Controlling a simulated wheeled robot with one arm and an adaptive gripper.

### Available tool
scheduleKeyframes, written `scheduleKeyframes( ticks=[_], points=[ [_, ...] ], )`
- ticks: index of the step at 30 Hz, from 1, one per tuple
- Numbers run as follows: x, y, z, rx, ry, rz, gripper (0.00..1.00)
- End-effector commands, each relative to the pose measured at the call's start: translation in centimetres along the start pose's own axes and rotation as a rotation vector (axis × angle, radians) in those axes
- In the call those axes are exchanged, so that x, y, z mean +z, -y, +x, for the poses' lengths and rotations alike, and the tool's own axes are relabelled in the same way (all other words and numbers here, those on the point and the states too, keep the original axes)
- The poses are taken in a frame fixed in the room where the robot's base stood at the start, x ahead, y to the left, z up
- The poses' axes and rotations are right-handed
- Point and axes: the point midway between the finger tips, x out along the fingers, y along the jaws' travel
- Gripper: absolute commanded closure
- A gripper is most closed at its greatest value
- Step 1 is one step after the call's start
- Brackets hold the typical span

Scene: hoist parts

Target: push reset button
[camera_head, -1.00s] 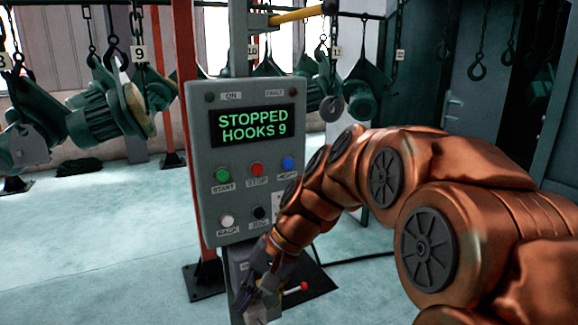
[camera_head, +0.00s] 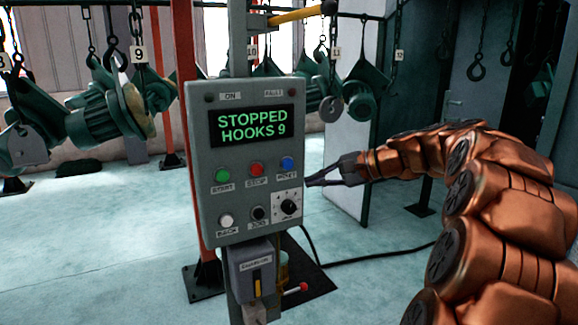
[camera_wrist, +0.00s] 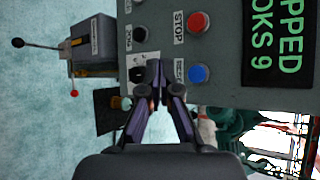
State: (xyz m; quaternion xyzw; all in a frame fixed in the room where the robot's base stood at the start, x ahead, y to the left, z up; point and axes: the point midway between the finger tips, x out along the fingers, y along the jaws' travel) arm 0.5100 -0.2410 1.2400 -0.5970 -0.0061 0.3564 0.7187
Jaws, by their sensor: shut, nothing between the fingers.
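The blue reset button (camera_head: 287,163) is at the right of the upper button row on the grey control panel (camera_head: 203,130), with a RESET label under it. It also shows in the wrist view (camera_wrist: 199,73), right of the fingertips. My gripper (camera_head: 308,183) is shut and empty. In the head view its tips are beside the panel's right edge, a little below and right of the blue button. In the wrist view the gripper (camera_wrist: 155,68) points toward the panel near the RESET label and the dial. I cannot tell whether the tips touch the panel.
The red stop button (camera_head: 257,169), green start button (camera_head: 222,175), white button (camera_head: 226,220), black button (camera_head: 258,213) and dial (camera_head: 289,207) are close by. The screen (camera_head: 252,125) reads STOPPED HOOKS 9. A grey box (camera_head: 250,262) hangs below. Hoist parts hang behind.

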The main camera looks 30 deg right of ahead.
Motion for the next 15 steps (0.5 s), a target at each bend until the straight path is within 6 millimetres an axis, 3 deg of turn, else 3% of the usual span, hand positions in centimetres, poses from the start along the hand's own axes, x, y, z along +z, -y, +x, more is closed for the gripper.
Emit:
scheduleKeyframes(
  ticks=[8, 15],
  points=[
    [-0.3, 0.3, 0.5, 0.003, 0.001, 0.0, 1.0],
    [-1.5, 1.6, 2.4, 0.004, 0.004, 0.0, 1.0]
  ],
)
